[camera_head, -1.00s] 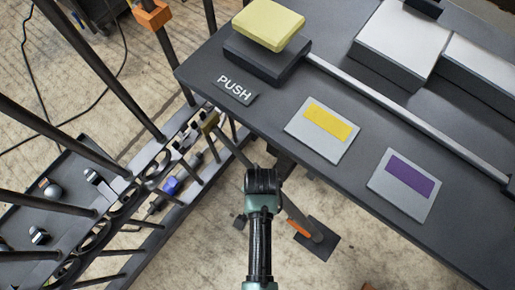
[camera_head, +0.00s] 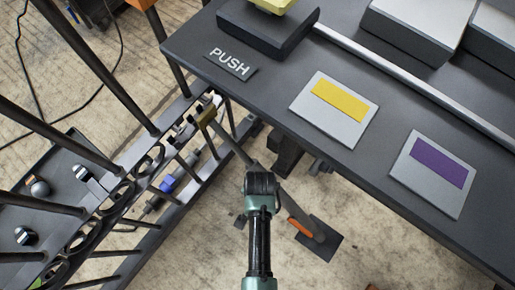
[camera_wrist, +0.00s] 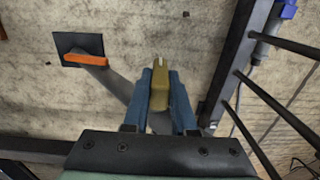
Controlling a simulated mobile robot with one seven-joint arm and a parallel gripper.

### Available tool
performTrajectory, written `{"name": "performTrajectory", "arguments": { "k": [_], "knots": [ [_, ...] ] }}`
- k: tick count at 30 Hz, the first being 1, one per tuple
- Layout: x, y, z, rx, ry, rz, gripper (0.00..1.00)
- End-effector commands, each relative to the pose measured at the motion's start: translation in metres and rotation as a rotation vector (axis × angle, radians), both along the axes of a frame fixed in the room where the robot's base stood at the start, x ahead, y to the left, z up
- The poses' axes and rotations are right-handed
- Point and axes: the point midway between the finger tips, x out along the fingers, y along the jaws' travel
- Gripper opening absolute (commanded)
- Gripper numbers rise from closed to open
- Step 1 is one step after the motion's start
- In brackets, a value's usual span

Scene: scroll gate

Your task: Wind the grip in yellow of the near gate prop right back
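In the wrist view, the yellow grip (camera_wrist: 159,90) sits between the two blue fingers of my gripper (camera_wrist: 161,88). The fingers flank it closely on both sides, with no gap visible, and look shut on it. A grey post (camera_wrist: 122,88) of the gate prop runs behind it to a dark foot plate with an orange piece (camera_wrist: 86,59). In the head view, the post's orange piece (camera_head: 301,228) shows right of my arm, which hides my fingers. A yellow-brown block (camera_head: 207,116) shows at a bar's upper end; I cannot tell whether it is the same grip.
A dark table (camera_head: 400,190) with yellow and purple patches and a PUSH label (camera_head: 230,62) lies above and right of my arm. A dark rack (camera_head: 130,185) with upright poles stands close on the left. Bare floor shows below the table edge.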

Motion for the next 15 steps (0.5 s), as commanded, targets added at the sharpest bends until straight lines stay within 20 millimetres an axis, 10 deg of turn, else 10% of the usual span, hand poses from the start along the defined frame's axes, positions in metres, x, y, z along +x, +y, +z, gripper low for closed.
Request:
{"name": "performTrajectory", "arguments": {
  "k": [15],
  "knots": [
    [-0.001, -0.0009, 0.0007, 0.022, -0.014, -0.002, 0.0]
  ]
}}
